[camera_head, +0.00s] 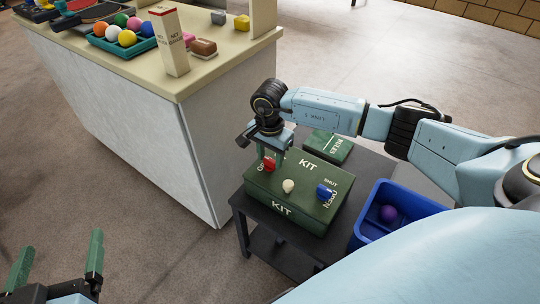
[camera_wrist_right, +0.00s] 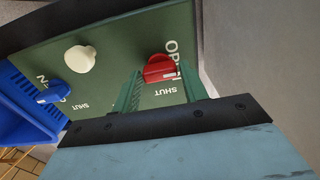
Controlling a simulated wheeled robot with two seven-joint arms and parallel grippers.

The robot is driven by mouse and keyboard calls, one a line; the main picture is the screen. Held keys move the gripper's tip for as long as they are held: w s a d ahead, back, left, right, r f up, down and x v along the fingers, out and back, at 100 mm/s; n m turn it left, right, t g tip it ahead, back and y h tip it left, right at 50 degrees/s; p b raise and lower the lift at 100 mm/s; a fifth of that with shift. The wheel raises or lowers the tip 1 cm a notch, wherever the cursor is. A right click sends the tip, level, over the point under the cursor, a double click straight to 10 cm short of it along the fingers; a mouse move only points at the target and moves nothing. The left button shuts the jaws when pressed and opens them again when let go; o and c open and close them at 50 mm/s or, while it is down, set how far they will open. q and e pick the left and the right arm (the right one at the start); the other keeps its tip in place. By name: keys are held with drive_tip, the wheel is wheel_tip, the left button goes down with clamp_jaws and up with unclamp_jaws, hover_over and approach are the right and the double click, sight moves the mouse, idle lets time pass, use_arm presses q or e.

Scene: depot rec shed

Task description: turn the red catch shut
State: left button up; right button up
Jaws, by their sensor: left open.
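A green kit box (camera_head: 262,188) has a red catch (camera_head: 269,164) at its left end. In the right wrist view the red catch (camera_wrist_right: 158,68) has its white mark towards OPEN; SHUT is printed below it. My right gripper (camera_head: 271,152) is above that end of the box. In the right wrist view its green fingers (camera_wrist_right: 160,88) are apart, with the red catch beyond the gap between them; I cannot tell whether they touch it. My left gripper (camera_head: 58,265) is open and empty at the lower left, far from the box.
The box also carries a cream knob (camera_head: 288,186) and a blue catch (camera_head: 325,191). It sits on a dark small table (camera_head: 241,206) with a green rules box (camera_head: 328,147) behind and a blue bin (camera_head: 361,229) to the right. A counter (camera_head: 185,85) stands left.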

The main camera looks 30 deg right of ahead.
drive_tip(key=c, duration=0.6)
drive_tip(key=shift+o, duration=0.2)
use_arm(q)
drive_tip(key=shift+f, duration=0.1)
use_arm(e)
drive_tip(key=m+p, duration=0.2)
drive_tip(key=m, duration=0.2)
drive_tip(key=shift+r+m+p, duration=0.1)
drive_tip(key=shift+m+p, duration=0.2)
use_arm(q)
drive_tip(key=s+a+f+g+y+p, duration=0.2)
drive_tip(key=s+a+f+g+y, duration=0.35)
drive_tip(key=s+f+g, duration=0.75)
use_arm(e)
drive_tip(key=m, duration=0.4)
drive_tip(key=m+p, duration=0.5)
drive_tip(key=m, duration=0.3)
use_arm(q)
drive_tip(key=a+f, duration=0.5)
drive_tip(key=f, duration=0.7)
drive_tip(key=shift+a+f+n+g, duration=0.3)
drive_tip(key=shift+a+f, duration=0.1)
use_arm(e)
drive_tip(key=shift+m, duration=0.7)
